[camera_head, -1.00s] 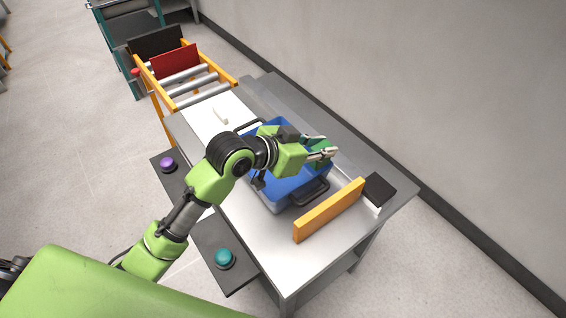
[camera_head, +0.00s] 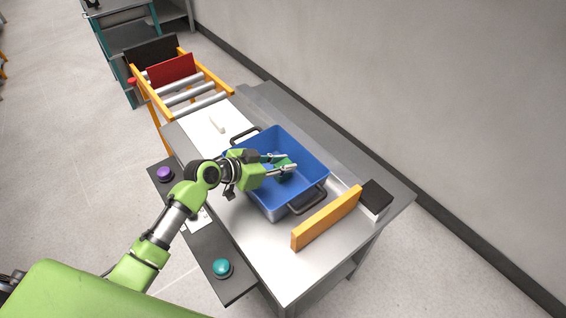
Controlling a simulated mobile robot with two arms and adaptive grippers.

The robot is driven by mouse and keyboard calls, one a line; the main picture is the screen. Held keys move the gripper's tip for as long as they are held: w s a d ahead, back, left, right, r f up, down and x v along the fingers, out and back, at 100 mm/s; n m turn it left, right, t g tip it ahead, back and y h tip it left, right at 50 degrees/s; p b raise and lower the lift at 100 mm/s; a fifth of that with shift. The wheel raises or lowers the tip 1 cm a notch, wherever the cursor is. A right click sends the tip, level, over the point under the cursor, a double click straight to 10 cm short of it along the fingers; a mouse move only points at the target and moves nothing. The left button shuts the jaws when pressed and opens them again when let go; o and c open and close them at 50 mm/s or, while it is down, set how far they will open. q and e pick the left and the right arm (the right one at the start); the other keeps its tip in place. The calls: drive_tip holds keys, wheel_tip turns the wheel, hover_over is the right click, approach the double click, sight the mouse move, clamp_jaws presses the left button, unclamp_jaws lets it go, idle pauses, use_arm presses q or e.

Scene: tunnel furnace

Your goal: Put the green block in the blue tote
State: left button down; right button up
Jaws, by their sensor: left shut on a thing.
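The blue tote (camera_head: 306,155) stands on the metal table, with dark handles at its two ends. My left gripper (camera_head: 284,164) reaches over the tote from its left side. I cannot tell whether the block touches the tote's floor. My right gripper is out of view.
An orange bar (camera_head: 327,218) and a black block (camera_head: 376,196) stand at the table's near right. A roller conveyor (camera_head: 190,95) with orange rails joins the far end. A teal button (camera_head: 222,267) and a purple button (camera_head: 166,174) sit along the left side.

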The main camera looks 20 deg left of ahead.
use_arm(q)
drive_tip(key=shift+f, duration=0.2)
drive_tip(key=c, duration=1.8)
unclamp_jaws()
drive_tip(key=shift+r, duration=0.15)
drive_tip(key=shift+r, duration=0.15)
drive_tip(key=b+v, duration=0.1)
drive_tip(key=v, duration=1.1)
